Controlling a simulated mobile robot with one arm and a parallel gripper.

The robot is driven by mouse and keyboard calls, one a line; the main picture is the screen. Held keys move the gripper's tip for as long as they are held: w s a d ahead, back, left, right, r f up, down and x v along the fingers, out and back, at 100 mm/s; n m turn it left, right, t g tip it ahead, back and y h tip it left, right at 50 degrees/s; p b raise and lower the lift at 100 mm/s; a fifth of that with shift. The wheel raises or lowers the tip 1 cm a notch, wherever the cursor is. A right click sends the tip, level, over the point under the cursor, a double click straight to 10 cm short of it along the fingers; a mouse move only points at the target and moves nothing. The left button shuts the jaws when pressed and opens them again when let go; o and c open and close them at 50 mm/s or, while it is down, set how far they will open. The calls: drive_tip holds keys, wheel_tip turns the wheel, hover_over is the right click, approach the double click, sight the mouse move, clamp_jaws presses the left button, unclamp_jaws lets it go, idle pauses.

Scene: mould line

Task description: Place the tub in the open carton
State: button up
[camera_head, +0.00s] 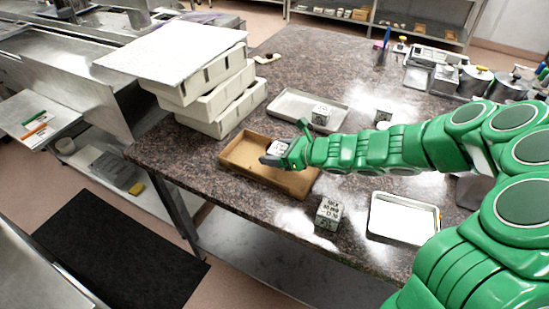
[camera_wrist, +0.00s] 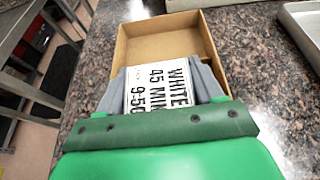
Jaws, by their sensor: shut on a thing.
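The open carton (camera_head: 239,152) is a shallow brown cardboard box on the speckled stone counter. It also shows in the wrist view (camera_wrist: 168,45), with its far part empty. My gripper (camera_head: 274,153) is over the carton and shut on a tub (camera_head: 279,147). In the wrist view, the tub (camera_wrist: 160,86) sits between the two grey fingers, with a white label reading "WHITE 45 MIN 9:50". The tub and fingers hide the near part of the carton. I cannot tell whether the tub touches the carton floor.
Another labelled tub (camera_head: 328,213) stands in front of the carton, near an empty metal tray (camera_head: 403,220). A metal tray (camera_head: 286,104) behind holds a tub (camera_head: 321,115); a further tub (camera_head: 383,117) stands beside it. Stacked white moulds (camera_head: 228,112) stand at left.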

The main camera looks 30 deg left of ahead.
drive_tip(key=shift+f, duration=1.2)
drive_tip(key=shift+f, duration=0.1)
drive_tip(key=o, duration=1.1)
drive_tip(key=shift+w+d+r, duration=0.1)
drive_tip(key=shift+d+r, duration=0.15)
drive_tip(key=shift+d, duration=0.25)
drive_tip(key=shift+v, duration=5.5)
